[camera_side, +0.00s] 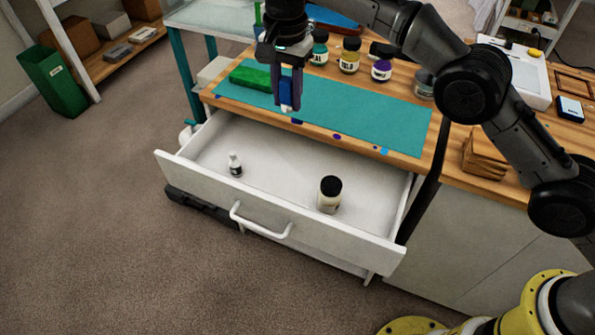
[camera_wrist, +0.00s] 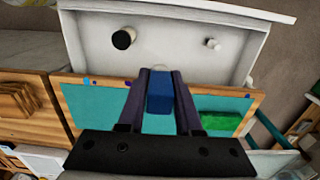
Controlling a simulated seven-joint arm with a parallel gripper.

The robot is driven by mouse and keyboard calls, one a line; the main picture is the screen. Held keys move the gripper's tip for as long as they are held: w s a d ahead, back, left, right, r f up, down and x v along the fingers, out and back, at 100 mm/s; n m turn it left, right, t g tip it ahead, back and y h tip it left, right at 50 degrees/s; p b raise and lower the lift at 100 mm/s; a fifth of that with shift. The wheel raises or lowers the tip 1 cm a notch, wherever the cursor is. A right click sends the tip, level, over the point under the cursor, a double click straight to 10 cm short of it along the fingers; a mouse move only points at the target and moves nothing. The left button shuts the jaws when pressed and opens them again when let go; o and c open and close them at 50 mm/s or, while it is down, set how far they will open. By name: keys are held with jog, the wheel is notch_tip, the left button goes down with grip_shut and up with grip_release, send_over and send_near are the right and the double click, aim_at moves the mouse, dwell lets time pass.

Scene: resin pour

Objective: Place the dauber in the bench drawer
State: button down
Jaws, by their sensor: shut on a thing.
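My gripper (camera_side: 290,104) is shut on a blue dauber (camera_side: 286,92), whose blocky blue body also shows between the fingers in the wrist view (camera_wrist: 160,96). My fingers hide part of it. In the side view they hang over the teal mat, behind the drawer. The bench drawer (camera_side: 272,220) is pulled open, with its white handle at the front. Inside it, a small white bottle (camera_side: 235,165) stands at the left and a dark-capped jar (camera_side: 329,195) right of the middle. Both also show in the wrist view.
A green block (camera_side: 250,77) lies on the teal mat (camera_side: 360,115) at the left. Several paint jars (camera_side: 349,55) stand at the bench's back. Wooden pieces (camera_side: 484,155) sit at the right. Bare drawer floor shows between and behind the two items.

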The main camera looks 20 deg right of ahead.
aim_at(292, 194)
notch_tip(292, 194, down, 29)
jog(key=shift+w+d+f, duration=0.1)
jog(key=shift+d+f, duration=0.05)
dwell(0.5)
jog(key=shift+f, duration=0.15)
jog(key=c, duration=0.6)
grip_release()
notch_tip(292, 194, up, 12)
jog(key=shift+r, duration=0.2)
